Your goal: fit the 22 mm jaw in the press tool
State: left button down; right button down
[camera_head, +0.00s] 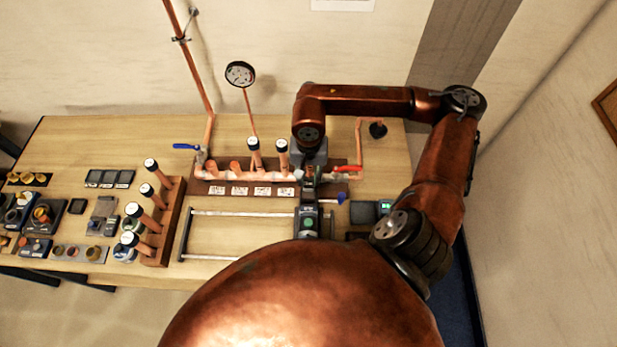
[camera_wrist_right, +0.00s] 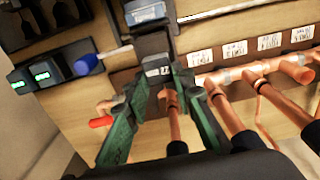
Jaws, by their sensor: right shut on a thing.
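The 22 mm jaw (camera_wrist_right: 157,70) is a dark block with a white label reading 22. In the right wrist view it sits between the green fingertips of my right gripper (camera_wrist_right: 159,82), which is shut on it. The press tool (camera_head: 309,222) is dark with a green light and lies just in front of my right gripper (camera_head: 309,178) in the head view. Its blue-grey top (camera_wrist_right: 146,12) shows beyond the jaw in the wrist view. The jaw lies in line with the tool's front end; I cannot tell whether they are locked together. My left gripper is not in view.
The copper manifold (camera_head: 260,176) runs behind the tool, with a red valve handle (camera_head: 348,168) close to my right gripper. A blue knob (camera_head: 340,197) is beside the tool. A wooden rack (camera_head: 172,212) holds several capped pipes. A metal rail frame (camera_head: 240,213) stands left of the tool.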

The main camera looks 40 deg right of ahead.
jog(key=shift+s+b, duration=0.1)
jog(key=shift+b, duration=0.4)
dwell(0.5)
jog(key=shift+f+b, duration=1.7)
jog(key=shift+b, duration=0.25)
jog(key=c, duration=1.6)
grip_release()
jog(key=shift+o, duration=0.5)
jog(key=o, duration=0.3)
jog(key=shift+o, duration=0.2)
jog(key=shift+r+p, duration=1.65)
jog(key=shift+r, duration=2.35)
